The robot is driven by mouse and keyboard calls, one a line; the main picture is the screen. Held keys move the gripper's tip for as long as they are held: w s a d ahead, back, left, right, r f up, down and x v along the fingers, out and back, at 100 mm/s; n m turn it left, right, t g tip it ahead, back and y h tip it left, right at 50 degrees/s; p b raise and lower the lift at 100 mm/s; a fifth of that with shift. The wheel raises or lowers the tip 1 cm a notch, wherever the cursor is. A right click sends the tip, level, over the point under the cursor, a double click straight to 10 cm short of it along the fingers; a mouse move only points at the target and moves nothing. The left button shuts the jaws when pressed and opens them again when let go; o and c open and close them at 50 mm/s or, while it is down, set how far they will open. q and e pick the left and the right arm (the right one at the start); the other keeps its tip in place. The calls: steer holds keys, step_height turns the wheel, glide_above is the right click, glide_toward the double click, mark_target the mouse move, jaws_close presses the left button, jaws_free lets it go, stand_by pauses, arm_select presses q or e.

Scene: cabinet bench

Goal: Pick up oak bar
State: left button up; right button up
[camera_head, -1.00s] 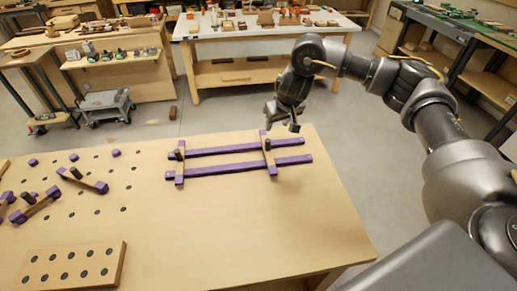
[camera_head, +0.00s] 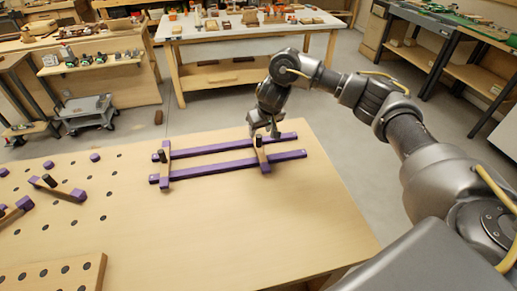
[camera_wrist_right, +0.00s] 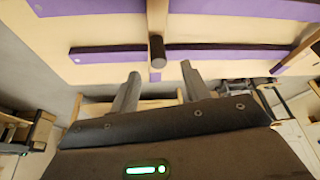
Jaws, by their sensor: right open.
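An oak bar (camera_head: 262,159) with a dark upright peg lies across two long purple rails (camera_head: 222,168) on the bench, at their right part. A similar crosspiece (camera_head: 164,169) with a peg lies across their left part. My right gripper (camera_head: 264,134) is open just behind the oak bar's peg. In the right wrist view, its two fingers (camera_wrist_right: 160,70) point toward the peg (camera_wrist_right: 157,48), which appears between the fingertips; the oak bar (camera_wrist_right: 157,14) runs upward behind it. Contact cannot be told. My left gripper is out of view.
Another pegged bar (camera_head: 58,189) with purple ends lies at the left of the bench (camera_head: 230,235) among several holes. A drilled board (camera_head: 55,273) lies at the front left. The bench is clear at the front right. A white table (camera_head: 235,30) stands behind.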

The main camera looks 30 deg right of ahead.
mark_target(259, 136)
steer(key=shift+s+f, duration=0.1)
steer(key=b+x, duration=0.2)
steer(key=x, duration=0.3)
steer(key=shift+c, duration=0.4)
jaws_close()
